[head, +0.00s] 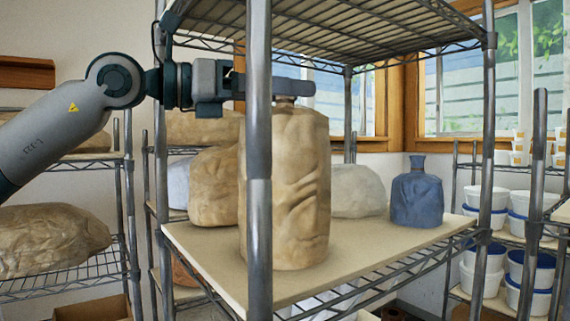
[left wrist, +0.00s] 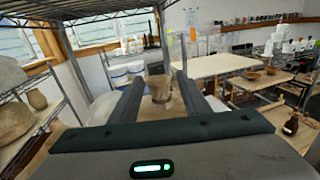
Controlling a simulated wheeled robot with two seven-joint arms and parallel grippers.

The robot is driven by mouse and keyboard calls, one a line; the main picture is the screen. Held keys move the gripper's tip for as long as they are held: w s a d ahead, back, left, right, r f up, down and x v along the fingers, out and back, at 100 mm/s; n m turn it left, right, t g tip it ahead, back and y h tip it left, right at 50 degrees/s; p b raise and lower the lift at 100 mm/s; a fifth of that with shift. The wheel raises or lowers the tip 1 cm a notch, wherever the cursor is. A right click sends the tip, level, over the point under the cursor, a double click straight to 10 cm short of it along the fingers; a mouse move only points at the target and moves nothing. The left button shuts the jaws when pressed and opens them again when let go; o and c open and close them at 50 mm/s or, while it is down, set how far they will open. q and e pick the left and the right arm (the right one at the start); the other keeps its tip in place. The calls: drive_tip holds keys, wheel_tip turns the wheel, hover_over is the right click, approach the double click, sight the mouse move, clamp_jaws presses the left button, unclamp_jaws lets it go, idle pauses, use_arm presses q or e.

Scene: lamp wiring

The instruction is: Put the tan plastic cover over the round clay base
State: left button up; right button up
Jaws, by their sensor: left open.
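The tan plastic cover (head: 300,175) stands tall and wrinkled on the shelf board, with a narrow gathered neck at its top. A front post hides part of its left side. My left gripper (head: 305,88) reaches in level from the left at the height of the neck. In the left wrist view its two fingers are apart, with the cover's tan top (left wrist: 158,88) showing between them; I cannot tell whether they touch it. I cannot make out the round clay base; whether it is under the cover is hidden. My right gripper is in neither view.
The metal post (head: 258,160) stands close in front of the cover, and a wire shelf (head: 370,25) hangs above. On the board (head: 385,245) a blue wrapped piece (head: 417,197), a grey one (head: 358,190) and a tan one (head: 213,187) stand behind. The board's right front is clear.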

use_arm(q)
clamp_jaws()
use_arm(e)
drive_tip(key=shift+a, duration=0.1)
